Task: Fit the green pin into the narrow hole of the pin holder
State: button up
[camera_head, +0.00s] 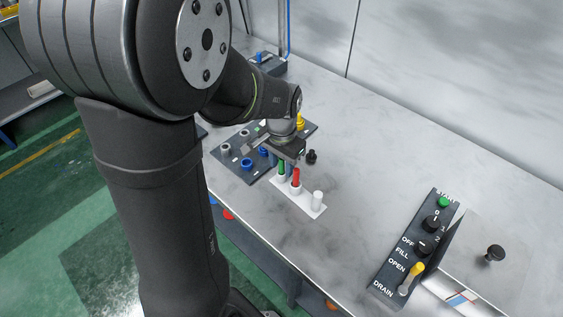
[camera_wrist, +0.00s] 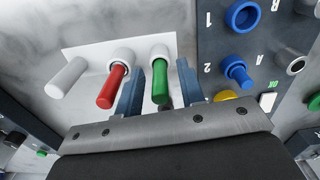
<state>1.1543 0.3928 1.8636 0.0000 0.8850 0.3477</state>
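The green pin (camera_head: 282,168) stands in a white collar at one end of the white pin holder (camera_head: 308,208). It also shows in the wrist view (camera_wrist: 160,83), with its lower end inside the collar. The red pin (camera_wrist: 112,86) is in the neighbouring collar, and a plain white post (camera_wrist: 67,78) stands at the other end of the holder (camera_wrist: 93,50). My gripper (camera_wrist: 160,88) is open, with one blue finger on each side of the green pin and gaps between. In the head view my wrist partly hides the holder's far end. I cannot tell the holes' widths apart.
A dark panel (camera_head: 232,157) with blue and grey sockets lies beside the holder, close to my gripper. A switch panel (camera_head: 413,247) stands at the right. The table between is clear.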

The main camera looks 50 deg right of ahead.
jog(key=shift+r, duration=0.1)
notch_tip(320, 180, up, 12)
dwell(0.5)
jog(key=shift+f, duration=4.15)
